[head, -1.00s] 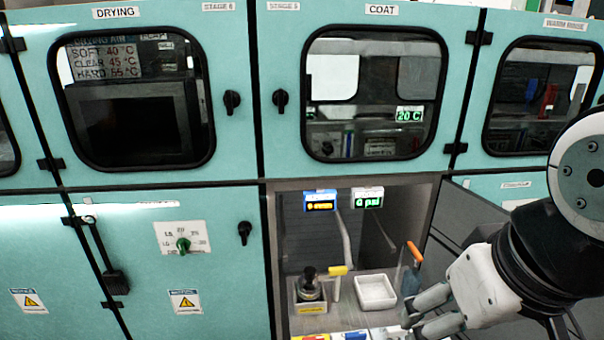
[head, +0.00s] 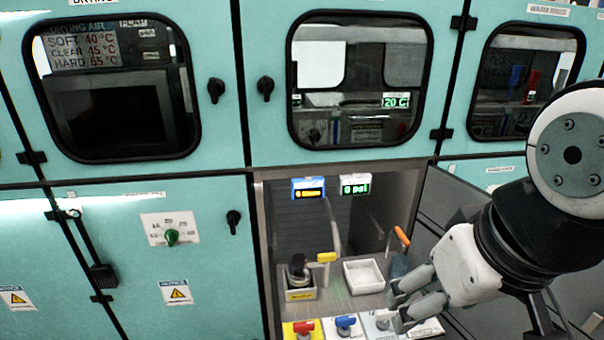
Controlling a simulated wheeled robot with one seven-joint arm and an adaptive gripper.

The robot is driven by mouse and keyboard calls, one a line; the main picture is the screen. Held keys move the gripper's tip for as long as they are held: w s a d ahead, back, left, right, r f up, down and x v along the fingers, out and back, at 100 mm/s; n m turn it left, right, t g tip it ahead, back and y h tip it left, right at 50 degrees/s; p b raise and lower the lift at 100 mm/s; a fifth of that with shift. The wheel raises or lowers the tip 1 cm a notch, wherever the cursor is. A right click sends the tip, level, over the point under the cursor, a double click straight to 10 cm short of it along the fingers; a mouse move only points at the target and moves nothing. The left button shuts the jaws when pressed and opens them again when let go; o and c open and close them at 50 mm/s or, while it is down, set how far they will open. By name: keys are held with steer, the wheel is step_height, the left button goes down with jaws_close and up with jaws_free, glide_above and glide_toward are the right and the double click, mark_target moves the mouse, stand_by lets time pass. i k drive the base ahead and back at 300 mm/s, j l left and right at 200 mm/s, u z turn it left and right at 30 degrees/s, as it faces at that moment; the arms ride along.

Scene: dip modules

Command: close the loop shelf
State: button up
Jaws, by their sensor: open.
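The loop shelf is not clearly labelled in view. An open bay (head: 262,215) sits low in the teal cabinet wall. Its grey door (head: 455,215) stands swung open to the right, partly hidden behind my arm. My gripper (head: 398,305) is open and empty, at the bay's lower right, in front of the orange-handled tool. I cannot tell whether it touches anything.
Two small displays hang at the top of the bay. Windowed doors above are shut. The lower left panel has a green knob (head: 172,237).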

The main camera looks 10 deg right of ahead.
mark_target(355, 295)
steer(key=k, duration=0.85)
